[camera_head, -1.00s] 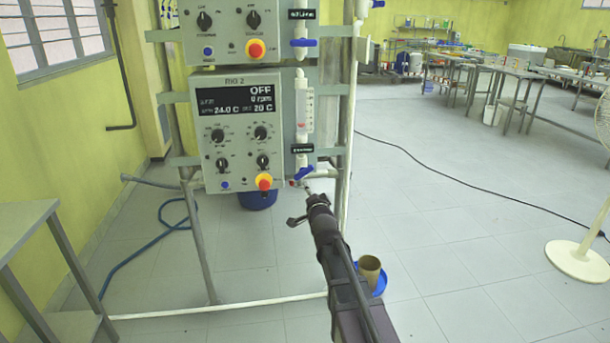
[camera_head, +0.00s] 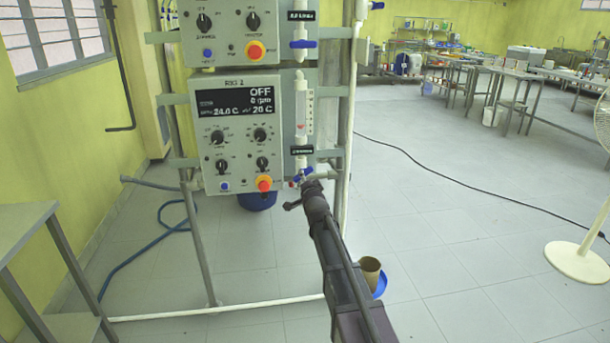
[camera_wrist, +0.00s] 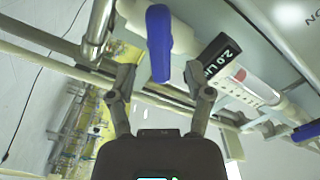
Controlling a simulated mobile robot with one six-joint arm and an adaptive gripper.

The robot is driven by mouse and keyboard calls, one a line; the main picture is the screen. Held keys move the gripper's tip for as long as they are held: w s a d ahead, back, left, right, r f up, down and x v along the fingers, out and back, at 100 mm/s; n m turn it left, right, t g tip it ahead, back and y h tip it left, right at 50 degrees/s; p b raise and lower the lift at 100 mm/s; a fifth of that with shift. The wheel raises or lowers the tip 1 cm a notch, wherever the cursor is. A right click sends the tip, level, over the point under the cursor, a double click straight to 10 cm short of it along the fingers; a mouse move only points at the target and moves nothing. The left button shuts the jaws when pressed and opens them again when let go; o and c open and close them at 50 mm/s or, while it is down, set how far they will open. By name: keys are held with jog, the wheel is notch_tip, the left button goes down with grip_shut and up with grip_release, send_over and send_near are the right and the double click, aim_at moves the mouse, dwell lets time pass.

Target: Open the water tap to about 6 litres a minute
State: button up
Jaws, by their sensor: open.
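The water tap's blue handle (camera_head: 301,177) is at the lower end of the flow tube (camera_head: 301,112), right of the RIG 2 panel. My gripper (camera_head: 306,183) is at the tap and partly hides it in the head view. In the wrist view the blue handle (camera_wrist: 159,42) reaches down between the two open fingers of my gripper (camera_wrist: 160,72), with a gap on each side. A black label (camera_wrist: 220,60) beside the handle begins "2.0 L" and is cut off. The flow tube (camera_wrist: 250,84) with a red mark lies beyond it.
The RIG 2 panel (camera_head: 240,132) shows OFF and has a red emergency knob (camera_head: 264,184) close to the tap. Another blue-handled valve (camera_head: 302,44) is above. A frame post (camera_head: 345,150) stands just right.

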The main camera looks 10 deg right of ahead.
jog(key=shift+w, duration=2.1)
grip_shut()
